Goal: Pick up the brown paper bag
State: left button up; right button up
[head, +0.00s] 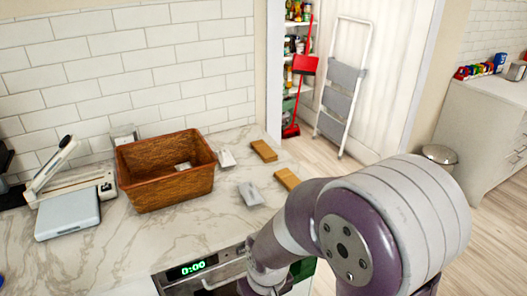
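Two small tan-brown packets lie on the marble counter right of the basket: one farther back (264,150) and one nearer (287,179). They could be brown paper bags, but they are too small to be sure. The nearer one is close to my purple and white right arm, which crosses the lower right of the head view. Neither gripper can be seen.
A brown wicker basket (165,190) with a small pale item inside stands on the counter. Two whitish packets (226,158) (251,194) lie beside it. A scale-like device (68,212) is at left. An oven (205,272) is below the counter edge.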

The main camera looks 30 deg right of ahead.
aim_at(265, 153)
jog(key=z, duration=1.65)
jog(key=i+l+z, duration=1.3)
jog(key=z, duration=0.15)
jog(key=i+u, duration=0.2)
jog(key=i, duration=0.7)
jog(key=i+l+u, duration=0.2)
jog(key=i, duration=0.7)
jog(key=i+j+u, duration=0.1)
jog(key=u, duration=0.3)
jog(key=i+u, duration=0.35)
jog(key=i+l+u, duration=0.1)
jog(key=u, duration=0.3)
jog(key=i+l+u, duration=0.15)
jog(key=i+u, duration=0.2)
jog(key=i+j+u, duration=0.25)
jog(key=i+u, duration=0.2)
jog(key=i+j+u, duration=0.1)
jog(key=i+u, duration=0.7)
jog(key=u, duration=0.15)
jog(key=i+j+u, duration=0.25)
jog(key=i+u, duration=0.2)
jog(key=i+j+u, duration=0.1)
jog(key=i+u, duration=0.3)
jog(key=i+l+u, duration=0.1)
jog(key=i+u, duration=0.35)
jog(key=i+l+u, duration=0.3)
jog(key=i+u, duration=0.15)
jog(key=i, duration=0.15)
